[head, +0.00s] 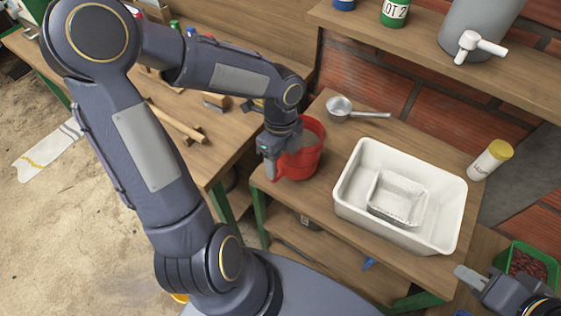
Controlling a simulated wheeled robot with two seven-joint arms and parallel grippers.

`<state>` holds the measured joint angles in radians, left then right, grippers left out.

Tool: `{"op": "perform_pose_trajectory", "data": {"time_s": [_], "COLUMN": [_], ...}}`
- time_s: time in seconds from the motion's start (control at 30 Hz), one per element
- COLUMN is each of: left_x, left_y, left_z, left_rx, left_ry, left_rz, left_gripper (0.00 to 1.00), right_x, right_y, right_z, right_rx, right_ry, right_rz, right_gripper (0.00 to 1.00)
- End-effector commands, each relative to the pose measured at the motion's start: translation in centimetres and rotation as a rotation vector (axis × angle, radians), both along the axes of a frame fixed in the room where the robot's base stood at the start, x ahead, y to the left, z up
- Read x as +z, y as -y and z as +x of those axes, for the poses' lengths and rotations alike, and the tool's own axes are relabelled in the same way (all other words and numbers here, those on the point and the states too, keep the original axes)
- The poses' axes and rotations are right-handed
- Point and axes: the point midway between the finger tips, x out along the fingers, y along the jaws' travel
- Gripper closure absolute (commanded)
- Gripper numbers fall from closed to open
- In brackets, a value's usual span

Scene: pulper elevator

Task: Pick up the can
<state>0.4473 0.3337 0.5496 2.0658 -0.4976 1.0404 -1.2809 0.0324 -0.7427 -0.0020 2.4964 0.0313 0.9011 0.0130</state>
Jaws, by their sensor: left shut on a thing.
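A red can (304,161), open at the top, stands near the left end of the wooden bench in the head view. My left gripper (269,170) points down at the can's left side and is shut on it there. The fingers and wrist hide part of the can's left side and rim. The can looks upright; I cannot tell whether it touches the bench. My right gripper (470,279) is at the lower right, away from the can, and its jaw gap does not show clearly.
A metal ladle (341,108) lies behind the can. A white basin (455,200) holding a smaller clear tray (397,191) stands to the right. A yellow-capped bottle (490,161) and a green crate (517,249) are further right. A wooden-handled hammer (177,122) lies on the left table.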

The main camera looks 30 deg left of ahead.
Motion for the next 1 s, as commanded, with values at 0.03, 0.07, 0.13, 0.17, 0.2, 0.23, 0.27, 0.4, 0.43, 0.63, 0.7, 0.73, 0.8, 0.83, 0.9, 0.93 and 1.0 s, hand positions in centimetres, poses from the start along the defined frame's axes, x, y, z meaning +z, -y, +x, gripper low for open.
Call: {"op": "perform_pose_trajectory", "data": {"time_s": [0.03, 0.07, 0.13, 0.17, 0.2, 0.23, 0.27, 0.4, 0.43, 0.63, 0.7, 0.73, 0.8, 0.83, 0.9, 0.93, 1.0], "left_x": [1.0, 1.6, 3.0, 3.5, 4.3, 4.9, 5.4, 6.4, 6.7, 8.1, 8.4, 8.5, 8.7, 8.8, 9.0, 9.0, 9.1], "left_y": [0.4, 0.7, 1.3, 1.5, 1.9, 2.1, 2.4, 4.0, 4.3, 5.9, 6.3, 6.5, 6.7, 6.8, 7.0, 7.1, 7.1], "left_z": [-0.6, -0.9, -1.9, -2.3, -2.7, -3.1, -3.5, -6.0, -6.4, -9.0, -9.6, -9.8, -10.3, -10.4, -10.7, -10.8, -10.9], "left_rx": [-0.004, -0.005, -0.004, -0.004, -0.004, -0.005, -0.005, -0.006, -0.005, -0.005, -0.004, -0.004, -0.003, -0.003, -0.002, -0.002, -0.001], "left_ry": [0.007, 0.009, 0.009, 0.01, 0.011, 0.012, 0.012, 0.01, 0.011, 0.01, 0.009, 0.01, 0.008, 0.007, 0.007, 0.007, 0.007], "left_rz": [0.002, 0.004, 0.004, 0.003, 0.003, 0.004, 0.003, 0.003, 0.002, 0.002, 0.0, 0.0, 0.0, 0.001, 0.0, 0.0, 0.0], "left_gripper": [1.0, 1.0, 1.0, 1.0, 1.0, 1.0, 1.0, 1.0, 1.0, 1.0, 1.0, 1.0, 1.0, 1.0, 1.0, 1.0, 1.0], "right_x": [0.0, 0.0, 0.1, 0.1, 0.2, 0.2, 0.2, -0.1, -0.1, -0.3, -0.3, -0.3, -0.3, -0.3, -0.3, -0.3, -0.3], "right_y": [0.0, 0.0, 0.0, 0.0, 0.0, 0.0, 0.0, 0.0, 0.0, 0.0, 0.0, 0.0, 0.0, 0.0, 0.0, 0.0, 0.0], "right_z": [0.0, 0.0, 0.0, 0.0, 0.0, 0.0, 0.0, 0.0, 0.0, 0.0, 0.0, 0.0, 0.0, 0.0, 0.0, 0.0, 0.0], "right_rx": [0.0, 0.0, 0.0, 0.0, 0.0, 0.0, 0.0, 0.0, 0.0, 0.0, 0.0, 0.0, 0.0, 0.0, 0.0, 0.0, 0.0], "right_ry": [0.0, 0.0, 0.0, 0.0, 0.0, 0.0, 0.0, 0.0, 0.0, 0.0, 0.0, 0.0, 0.0, 0.0, 0.0, 0.0, 0.0], "right_rz": [0.0, 0.0, 0.0, 0.0, 0.0, 0.0, 0.0, 0.0, 0.0, 0.0, 0.0, 0.0, 0.0, 0.0, 0.0, 0.0, 0.0], "right_gripper": [0.76, 0.76, 0.76, 0.76, 0.76, 0.76, 0.76, 0.76, 0.76, 0.76, 0.76, 0.76, 0.76, 0.76, 0.76, 0.76, 0.76]}}
